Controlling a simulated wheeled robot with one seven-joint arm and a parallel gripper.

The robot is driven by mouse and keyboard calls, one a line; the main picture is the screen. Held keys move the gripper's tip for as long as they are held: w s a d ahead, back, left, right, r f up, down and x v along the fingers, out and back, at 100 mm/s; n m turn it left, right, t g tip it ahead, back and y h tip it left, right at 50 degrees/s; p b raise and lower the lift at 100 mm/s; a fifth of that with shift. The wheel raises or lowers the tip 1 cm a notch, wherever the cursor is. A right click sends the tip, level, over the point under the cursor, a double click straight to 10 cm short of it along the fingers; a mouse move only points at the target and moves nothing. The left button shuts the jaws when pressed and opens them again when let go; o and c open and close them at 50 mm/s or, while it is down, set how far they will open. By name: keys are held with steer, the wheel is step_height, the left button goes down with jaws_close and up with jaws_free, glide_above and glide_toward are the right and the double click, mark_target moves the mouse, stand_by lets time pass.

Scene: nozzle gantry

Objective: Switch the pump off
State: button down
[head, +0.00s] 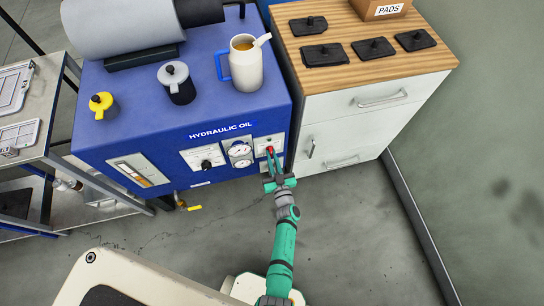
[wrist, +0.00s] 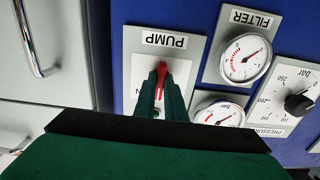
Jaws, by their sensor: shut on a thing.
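The pump switch is a red lever (head: 270,150) on a pale plate at the right end of the blue hydraulic unit's front. In the wrist view the red lever (wrist: 161,72) stands on the plate marked PUMP (wrist: 134,40), whose label appears upside down. My gripper (head: 270,168) reaches up to the plate from below. In the wrist view its green fingers (wrist: 160,92) are shut on the red lever, one on each side. The fingers hide most of the plate's lower markings; one letter N shows at the left, so the lever's setting is hard to tell.
The unit's front (head: 120,141) also carries gauges (head: 240,153), a pressure knob (wrist: 298,103) and a FILTER gauge (wrist: 246,57). A white cabinet (head: 340,130) with handles stands close on the right. A jug (head: 246,70) sits on the unit. A yellow-handled valve (head: 193,208) sticks out below.

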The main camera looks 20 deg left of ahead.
steer(key=n, duration=0.6)
steer(key=shift+w, duration=0.1)
stand_by(0.4)
steer(key=shift+w+r, duration=0.1)
steer(key=shift+d, duration=0.15)
steer(key=c, duration=1.8)
jaws_free()
steer(key=shift+s+a, duration=0.2)
steer(key=shift+a, duration=0.15)
steer(key=shift+d, duration=0.25)
